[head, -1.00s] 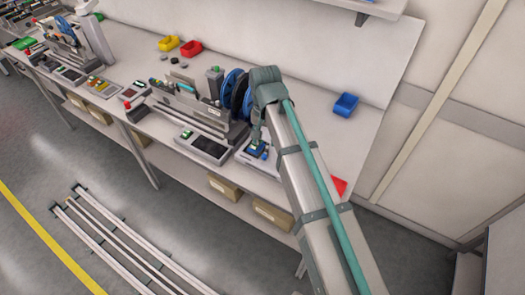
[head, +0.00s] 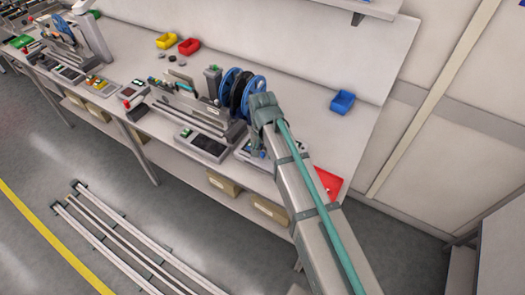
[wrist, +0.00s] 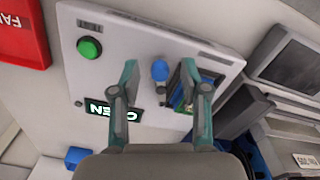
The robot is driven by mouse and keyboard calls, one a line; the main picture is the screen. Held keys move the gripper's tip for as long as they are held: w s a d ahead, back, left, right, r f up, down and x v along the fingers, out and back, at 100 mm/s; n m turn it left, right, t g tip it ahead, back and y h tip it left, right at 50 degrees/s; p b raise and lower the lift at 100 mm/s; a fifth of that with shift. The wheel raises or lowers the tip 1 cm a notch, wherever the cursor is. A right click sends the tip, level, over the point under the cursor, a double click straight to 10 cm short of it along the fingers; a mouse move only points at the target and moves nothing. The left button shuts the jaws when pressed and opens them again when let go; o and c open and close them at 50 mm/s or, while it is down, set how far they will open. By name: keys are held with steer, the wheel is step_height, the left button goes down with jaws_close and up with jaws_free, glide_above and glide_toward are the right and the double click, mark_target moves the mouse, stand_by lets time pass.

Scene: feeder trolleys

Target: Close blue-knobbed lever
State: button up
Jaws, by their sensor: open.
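In the wrist view the blue knob (wrist: 159,70) of the lever sits on a light grey panel (wrist: 125,30), with a grey stem below it. My gripper (wrist: 159,75) is open, with one finger on each side of the knob. Gaps show between the knob and both fingers, so nothing is held. I cannot tell how far above the panel the fingertips are.
A green button (wrist: 89,48) is left of the knob. A blue-and-green part (wrist: 183,88) lies close beside the right finger. A red tray (wrist: 30,55) is at upper left. Grey equipment (wrist: 285,105) stands at right. A blue bin (head: 342,102) sits farther back on the bench.

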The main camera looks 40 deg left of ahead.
jaws_close()
steer(key=shift+d, duration=0.1)
steer(key=n, duration=0.2)
steer(key=d+n+b, duration=0.1)
steer(key=shift+w+n, duration=0.3)
steer(key=shift+w, duration=0.05)
steer(key=n, duration=0.1)
steer(key=w+n+b, duration=0.1)
steer(key=n, duration=0.1)
steer(key=shift+d+n, duration=0.3)
steer(key=shift+d, duration=0.05)
steer(key=n, duration=0.1)
steer(key=w+n, duration=0.1)
steer(key=n, duration=0.1)
steer(key=shift+w+d+b, duration=0.15)
steer(key=shift+d+b, duration=0.05)
steer(key=shift+b, duration=0.1)
steer(key=shift+w+n, duration=0.3)
steer(key=shift+n, duration=0.65)
steer(key=shift+w+n, duration=0.3)
steer(key=shift+n, duration=0.65)
